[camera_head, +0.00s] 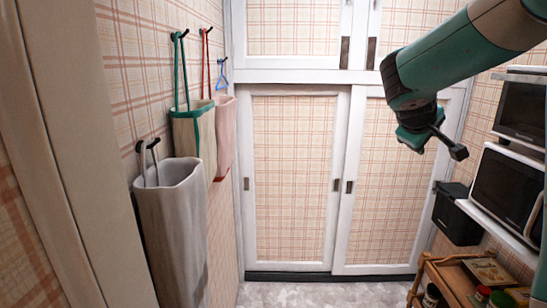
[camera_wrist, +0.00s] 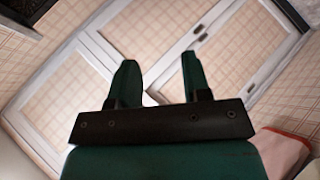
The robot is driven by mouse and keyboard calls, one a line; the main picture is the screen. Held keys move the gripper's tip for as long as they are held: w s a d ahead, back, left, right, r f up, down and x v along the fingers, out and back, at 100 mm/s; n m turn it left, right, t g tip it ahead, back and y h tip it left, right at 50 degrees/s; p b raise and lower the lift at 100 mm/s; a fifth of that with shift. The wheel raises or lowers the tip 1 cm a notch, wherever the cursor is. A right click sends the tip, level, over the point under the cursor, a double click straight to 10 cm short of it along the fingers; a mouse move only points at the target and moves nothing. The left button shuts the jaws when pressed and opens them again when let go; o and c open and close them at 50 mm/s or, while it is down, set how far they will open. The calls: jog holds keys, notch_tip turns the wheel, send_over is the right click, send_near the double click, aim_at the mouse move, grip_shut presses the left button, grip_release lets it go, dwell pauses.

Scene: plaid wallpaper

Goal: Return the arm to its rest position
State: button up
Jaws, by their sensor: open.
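My gripper (camera_head: 449,141) hangs in the air at the upper right of the head view, at the end of my green arm. It is in front of the white-framed sliding doors and left of the microwaves. In the wrist view my gripper (camera_wrist: 160,77) shows two dark green fingers standing apart. Nothing is between them except the doors behind.
A grey bag (camera_head: 172,215), a beige bag with green trim (camera_head: 193,135) and a pink bag (camera_head: 225,135) hang on the left wall. Microwaves (camera_head: 508,190) and a wooden cart (camera_head: 455,284) stand at right. Sliding doors (camera_head: 297,185) close the back. The middle is clear.

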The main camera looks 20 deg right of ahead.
jog(key=s+a+f+n+y, duration=0.1)
jog(key=a+f+y, duration=0.2)
jog(key=a, duration=0.6)
jog(key=s+a+f+n+y+b, duration=0.1)
jog(key=s+a+f+y, duration=0.15)
jog(key=a, duration=0.55)
jog(key=s+a+f+n+y, duration=0.1)
jog(key=a+f+y, duration=0.25)
jog(key=a, duration=0.55)
jog(key=s+a+f+n+g+y, duration=0.1)
jog(key=s+a+g+y, duration=0.1)
jog(key=s+a, duration=0.5)
jog(key=s+a+f+n+g+y+b, duration=0.1)
jog(key=s+a+n+g+y, duration=0.1)
jog(key=s+a, duration=0.5)
jog(key=shift+s+a+f+y, duration=0.2)
jog(key=shift+s+y, duration=0.3)
jog(key=shift+s, duration=0.75)
